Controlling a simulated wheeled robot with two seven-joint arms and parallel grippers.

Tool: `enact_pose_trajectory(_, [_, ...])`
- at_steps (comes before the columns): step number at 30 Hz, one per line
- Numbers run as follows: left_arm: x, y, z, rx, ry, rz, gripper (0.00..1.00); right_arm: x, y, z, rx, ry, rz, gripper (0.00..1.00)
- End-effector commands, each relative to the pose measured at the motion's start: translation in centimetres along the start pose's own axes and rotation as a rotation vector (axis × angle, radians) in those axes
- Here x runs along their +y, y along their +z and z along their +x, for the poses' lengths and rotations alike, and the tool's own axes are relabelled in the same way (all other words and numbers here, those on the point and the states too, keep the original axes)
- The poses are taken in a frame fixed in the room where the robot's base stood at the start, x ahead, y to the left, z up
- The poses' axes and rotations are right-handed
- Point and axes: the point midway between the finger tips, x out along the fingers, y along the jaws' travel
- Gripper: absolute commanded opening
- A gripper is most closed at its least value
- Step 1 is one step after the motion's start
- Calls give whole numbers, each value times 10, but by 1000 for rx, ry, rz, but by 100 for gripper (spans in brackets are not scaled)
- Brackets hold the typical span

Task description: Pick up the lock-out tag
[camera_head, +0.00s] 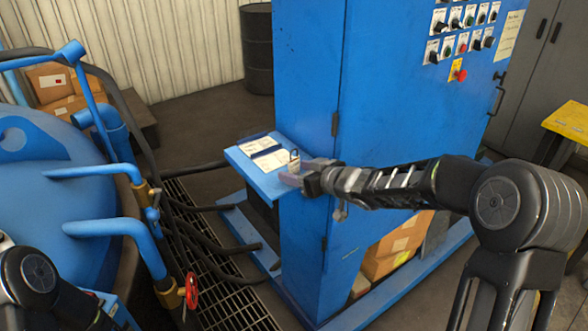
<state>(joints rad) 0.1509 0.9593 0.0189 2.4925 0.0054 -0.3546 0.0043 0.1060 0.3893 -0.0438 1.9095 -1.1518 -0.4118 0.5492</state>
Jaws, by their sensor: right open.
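A small pale tag with a dark loop (294,161), which looks like the lock-out tag, is at the right end of the small blue shelf (262,184) on the side of the blue cabinet. My right gripper (296,173) reaches in from the right, in front of the cabinet. It is open, with its fingertips at the shelf's right edge, right by the tag. The fingers partly hide the tag's lower part. I cannot tell whether they touch it. My left arm shows only at the lower left; its gripper is out of view.
White papers (272,160) lie on the shelf beside the tag. The blue cabinet (310,90) stands close behind my right gripper. Hoses and a floor grating (205,250) lie below. A blue vessel (50,190) with pipes and a red valve wheel (191,291) fills the left.

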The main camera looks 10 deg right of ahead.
Motion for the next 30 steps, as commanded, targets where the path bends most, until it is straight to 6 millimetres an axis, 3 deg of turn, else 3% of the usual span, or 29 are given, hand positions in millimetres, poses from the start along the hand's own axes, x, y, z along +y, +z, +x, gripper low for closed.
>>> enact_pose_trajectory(12, [0,0,0,0,0,0,49,0,0,0,0,0,0,57])
enact_pose_trajectory(30, [0,0,0,0,0,0,49,0,0,0,0,0,0,7])
